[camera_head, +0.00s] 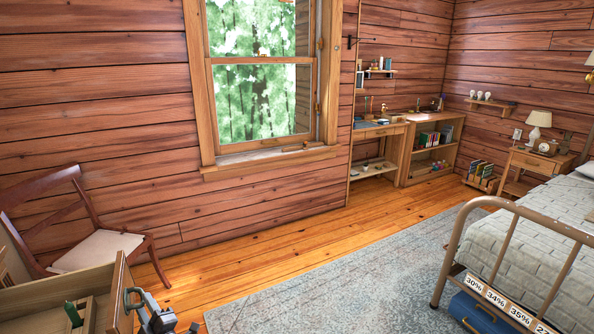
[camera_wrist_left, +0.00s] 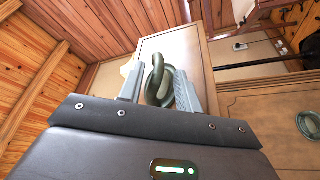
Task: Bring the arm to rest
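My left gripper (camera_head: 148,307) is at the bottom left of the head view, beside the front of an open wooden drawer (camera_head: 122,290). A dark green-grey ring pull (camera_head: 130,298) hangs on that drawer front. In the left wrist view my left gripper (camera_wrist_left: 158,80) has its two grey fingers spread apart, with the ring pull (camera_wrist_left: 157,72) showing between them. The fingers appear clear of the ring on both sides; I cannot tell how deep the ring lies between them. My right gripper is not in view.
The drawer holds a green-handled item (camera_head: 73,314). A wooden chair (camera_head: 100,250) stands behind it by the wall. A grey rug (camera_head: 340,285) and a metal-framed bed (camera_head: 545,230) lie to the right. A second ring pull (camera_wrist_left: 308,125) shows at right. Bare floor (camera_head: 230,265) lies below the window.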

